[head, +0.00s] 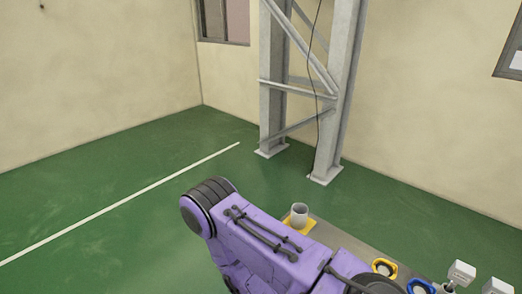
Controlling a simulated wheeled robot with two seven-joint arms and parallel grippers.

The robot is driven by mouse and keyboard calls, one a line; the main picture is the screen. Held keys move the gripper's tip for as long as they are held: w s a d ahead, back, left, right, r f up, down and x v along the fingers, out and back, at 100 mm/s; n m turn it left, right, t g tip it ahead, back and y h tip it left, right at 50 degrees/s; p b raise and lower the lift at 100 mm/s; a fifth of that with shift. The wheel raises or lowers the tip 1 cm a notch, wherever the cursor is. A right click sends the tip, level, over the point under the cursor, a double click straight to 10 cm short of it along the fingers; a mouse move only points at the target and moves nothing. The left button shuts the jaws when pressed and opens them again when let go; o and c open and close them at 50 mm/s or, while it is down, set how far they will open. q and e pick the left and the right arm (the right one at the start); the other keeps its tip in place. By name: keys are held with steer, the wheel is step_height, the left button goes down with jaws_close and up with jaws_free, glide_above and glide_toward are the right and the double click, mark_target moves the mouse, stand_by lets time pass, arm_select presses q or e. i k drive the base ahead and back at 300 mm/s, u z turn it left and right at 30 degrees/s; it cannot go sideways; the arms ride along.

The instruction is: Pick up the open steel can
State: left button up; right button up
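A grey, open-topped steel can (299,213) stands upright on a yellow patch (308,227) near the far end of a grey bench. Its lower part is close to my purple arm in the picture, and part of the yellow patch is hidden behind that arm. Neither of my grippers shows in the head view, so I cannot see their fingers or anything between them.
The grey bench (338,239) runs to the lower right. A yellow-rimmed round item (385,267), a blue-rimmed one (420,286) and white blocks (461,272) are at its near end. Steel columns (335,120) stand behind. The green floor (110,180) at left is clear.

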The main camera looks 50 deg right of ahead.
mark_target(299, 210)
steer(key=i, duration=1.05)
steer(key=z, duration=3.55)
steer(key=i, duration=0.5)
steer(key=z, duration=0.05)
